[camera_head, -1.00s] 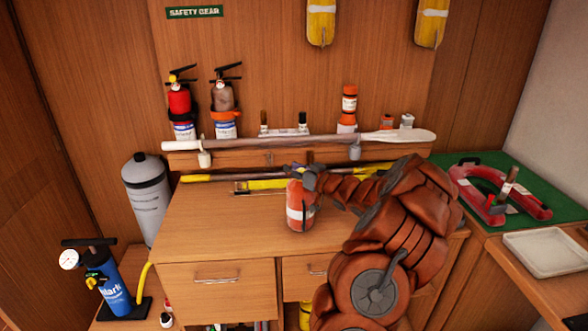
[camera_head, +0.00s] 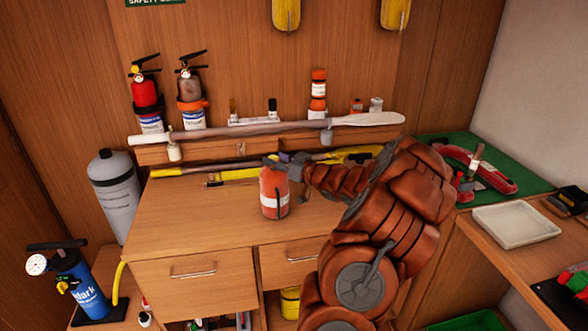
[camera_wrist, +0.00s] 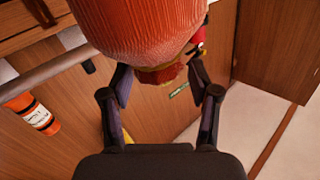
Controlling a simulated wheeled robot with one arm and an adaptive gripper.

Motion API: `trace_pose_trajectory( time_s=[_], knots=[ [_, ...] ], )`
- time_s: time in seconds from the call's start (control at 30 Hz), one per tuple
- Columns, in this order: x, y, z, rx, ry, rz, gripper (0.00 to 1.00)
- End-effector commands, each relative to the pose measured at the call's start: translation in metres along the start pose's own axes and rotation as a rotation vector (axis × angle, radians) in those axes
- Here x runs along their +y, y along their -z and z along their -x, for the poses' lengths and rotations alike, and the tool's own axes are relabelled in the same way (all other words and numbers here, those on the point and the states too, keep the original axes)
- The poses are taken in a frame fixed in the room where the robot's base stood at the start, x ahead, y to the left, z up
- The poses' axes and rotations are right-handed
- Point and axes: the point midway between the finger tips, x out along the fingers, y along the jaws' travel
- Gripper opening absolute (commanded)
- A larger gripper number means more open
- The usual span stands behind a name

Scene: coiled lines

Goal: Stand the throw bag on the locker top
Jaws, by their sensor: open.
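The throw bag (camera_head: 273,197), a red-orange cylinder with a pale band, stands upright on the wooden locker top (camera_head: 190,215), near its middle. In the wrist view the bag (camera_wrist: 145,25) fills the top of the picture, with its narrower end towards my gripper. My gripper (camera_head: 287,166) is at the bag's upper end. In the wrist view my gripper (camera_wrist: 158,75) has its two fingers spread, one on each side of that narrow end. I cannot tell whether either finger touches it.
A long pale paddle (camera_head: 270,130) lies along the back rack behind the locker top. Fire extinguishers (camera_head: 146,100) stand at the back left. A grey cylinder (camera_head: 117,195) stands left of the locker. A white tray (camera_head: 515,226) lies on the right bench. The locker top's left part is clear.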

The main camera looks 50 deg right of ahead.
Motion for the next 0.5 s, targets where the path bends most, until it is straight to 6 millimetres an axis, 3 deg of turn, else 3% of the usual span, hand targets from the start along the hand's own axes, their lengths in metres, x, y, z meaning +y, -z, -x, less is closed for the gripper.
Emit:
trace_pose_trajectory(
  time_s=[0.5],
  knots=[
    [0.001, -0.001, 0.06, 0.0, -0.002, 0.0, 0.61]
  ],
)
